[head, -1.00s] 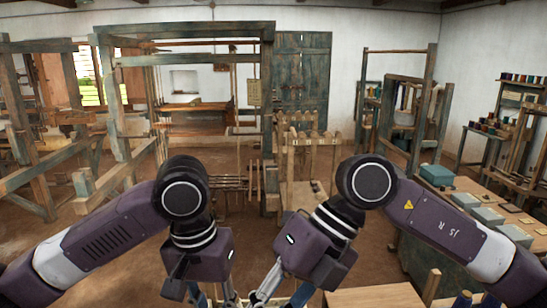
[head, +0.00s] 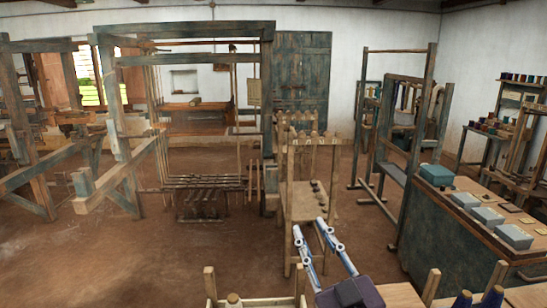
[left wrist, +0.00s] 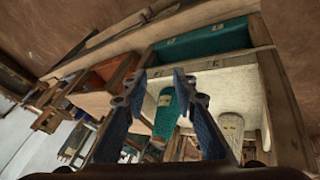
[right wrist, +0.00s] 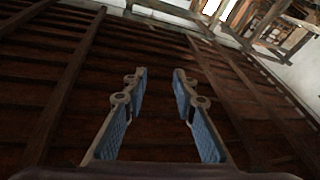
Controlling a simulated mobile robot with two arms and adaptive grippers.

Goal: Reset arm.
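My right gripper (head: 310,226) shows near the lower middle of the head view, pointing up, its two fingers apart with nothing between them. In the right wrist view the same gripper (right wrist: 160,74) is open and empty, with dark roof beams behind it. My left gripper is outside the head view. In the left wrist view it (left wrist: 160,76) is open, fingers apart. A teal yarn cone (left wrist: 165,112) shows between the fingers, seemingly beyond them; I cannot tell how far. A white cone (left wrist: 231,130) shows to the right.
A large wooden loom frame (head: 268,100) stands at left centre. A slatted wooden stand (head: 303,200) is behind my right gripper. A workbench (head: 450,225) with grey-blue boxes (head: 513,237) is at the right. Wooden posts (head: 210,285) rise along the lower edge. Open floor (head: 150,260) lies at lower left.

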